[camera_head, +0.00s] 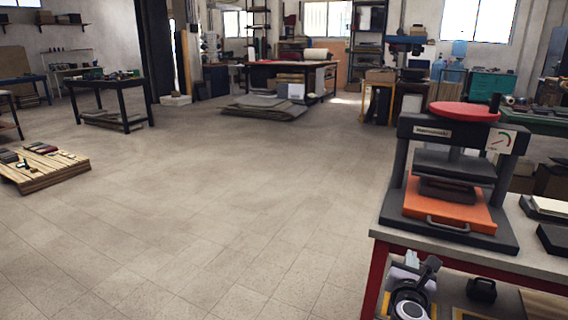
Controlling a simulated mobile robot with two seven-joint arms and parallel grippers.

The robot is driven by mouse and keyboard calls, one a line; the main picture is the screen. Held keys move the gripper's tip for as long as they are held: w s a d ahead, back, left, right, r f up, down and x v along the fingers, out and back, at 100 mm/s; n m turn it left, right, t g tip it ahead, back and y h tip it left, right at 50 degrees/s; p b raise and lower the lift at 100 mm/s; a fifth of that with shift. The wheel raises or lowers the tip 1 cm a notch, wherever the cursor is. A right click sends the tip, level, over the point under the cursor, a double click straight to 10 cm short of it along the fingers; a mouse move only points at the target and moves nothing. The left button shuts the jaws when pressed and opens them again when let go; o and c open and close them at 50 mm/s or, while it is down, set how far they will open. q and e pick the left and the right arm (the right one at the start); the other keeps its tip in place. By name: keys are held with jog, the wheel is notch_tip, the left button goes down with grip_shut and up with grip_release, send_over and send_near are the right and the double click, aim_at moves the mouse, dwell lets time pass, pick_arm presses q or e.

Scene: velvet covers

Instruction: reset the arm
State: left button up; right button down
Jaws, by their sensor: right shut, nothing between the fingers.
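My right gripper (431,266) shows at the bottom right, beside the red-legged workbench's front left corner. It is shut and empty, and small in the picture. My left gripper is out of view. A heat press (452,134) with a red round top, a gauge and an orange lower plate stands on the workbench (405,237), behind and above my right gripper. A dark object (427,188) lies between the press plates.
Dark flat pieces (553,240) lie on the bench right of the press. A wooden pallet (43,167) with small items is at the left. The middle floor is clear.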

jog(key=s+a+f+m+g+y, duration=0.2)
jog(key=s+a+f+m+y, duration=0.2)
jog(key=s+a+f+m, duration=0.35)
jog(key=s+a+f+m+g+y, duration=0.2)
jog(key=s+a+f+m+y, duration=0.3)
jog(key=s+f, duration=0.5)
jog(key=s+a+r+m+y, duration=0.1)
jog(key=s+a+m+y, duration=0.15)
jog(key=s+m, duration=1)
notch_tip(320, 180, up, 13)
jog(key=s+m+p, duration=0.1)
jog(key=p, duration=1.4)
jog(key=shift+d+g+h, duration=0.3)
jog(key=shift+d+h, duration=0.05)
jog(key=shift+h, duration=0.1)
jog(key=shift+s+f, duration=0.1)
